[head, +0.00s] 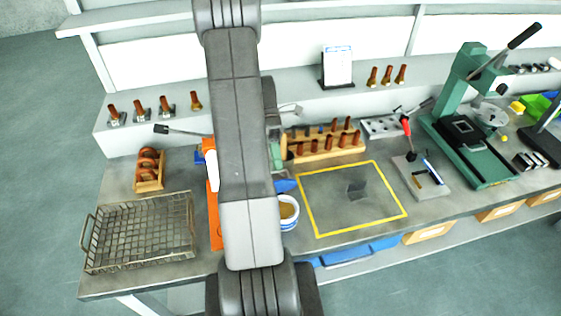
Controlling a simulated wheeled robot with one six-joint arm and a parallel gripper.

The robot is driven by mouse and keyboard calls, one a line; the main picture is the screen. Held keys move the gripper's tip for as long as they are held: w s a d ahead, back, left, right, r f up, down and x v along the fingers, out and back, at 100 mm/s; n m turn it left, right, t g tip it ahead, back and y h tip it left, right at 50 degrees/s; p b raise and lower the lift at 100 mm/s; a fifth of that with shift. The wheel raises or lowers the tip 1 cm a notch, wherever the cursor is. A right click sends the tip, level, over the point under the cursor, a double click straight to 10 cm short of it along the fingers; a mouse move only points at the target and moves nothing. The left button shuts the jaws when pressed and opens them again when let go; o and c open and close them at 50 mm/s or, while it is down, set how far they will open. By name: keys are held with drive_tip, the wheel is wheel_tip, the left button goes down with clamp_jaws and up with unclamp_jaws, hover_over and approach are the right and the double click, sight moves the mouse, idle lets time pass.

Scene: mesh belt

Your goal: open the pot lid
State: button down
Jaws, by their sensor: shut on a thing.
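A small white pot with a blue rim (289,211) stands on the bench just right of my arm, and its left part is hidden. A brownish surface shows inside its rim. A blue piece (286,185) lies or is held just behind the pot; I cannot tell whether it is the lid. My arm runs up the middle of the head view and covers the area beside the pot. My gripper is hidden behind the arm, so its jaws and anything in them do not show.
A wire mesh basket (140,232) sits at the bench's left. An orange object (214,195) is partly hidden left of my arm. A yellow-framed area (330,205) is mostly clear. A wooden rack (325,143) and green press (465,130) stand behind and right.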

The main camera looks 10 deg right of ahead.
drive_tip(key=shift+w+f+g, duration=0.15)
drive_tip(key=shift+w+g, duration=0.2)
drive_tip(key=shift+g, duration=0.05)
